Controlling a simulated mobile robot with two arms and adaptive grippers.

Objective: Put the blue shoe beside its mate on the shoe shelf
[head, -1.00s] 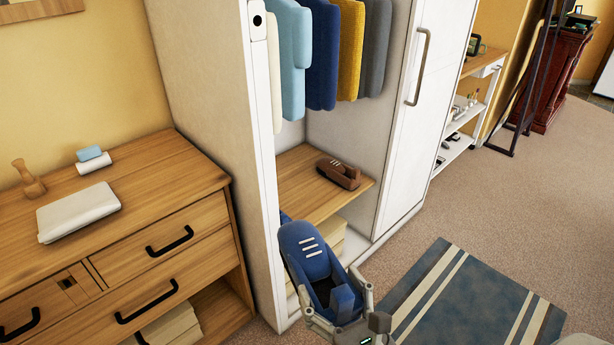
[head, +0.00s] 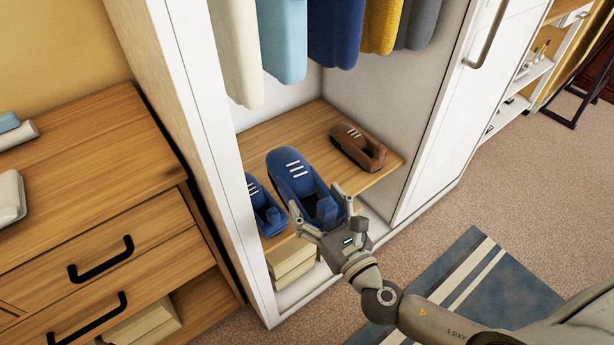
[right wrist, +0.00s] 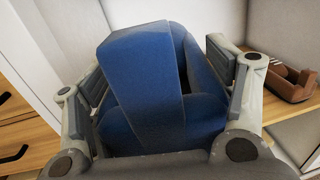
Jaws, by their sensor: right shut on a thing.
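My right gripper (head: 322,222) is shut on the heel of a blue shoe (head: 292,172) with white stripes, its toe pointing into the wardrobe. The held shoe fills the middle of the right wrist view (right wrist: 145,85), between the two fingers (right wrist: 160,85). It is over or on the wooden shoe shelf (head: 300,124); I cannot tell whether it touches. The matching blue shoe (head: 264,212) stands on the shelf just left of it, partly hidden by the wardrobe's side frame. My left gripper is not in view.
A brown shoe (head: 358,147) stands on the shelf to the right and also shows in the right wrist view (right wrist: 290,80). Clothes (head: 335,30) hang above. The wardrobe's white side panel (head: 190,110) bounds the left. Folded or boxed items (head: 290,262) lie below the shelf.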

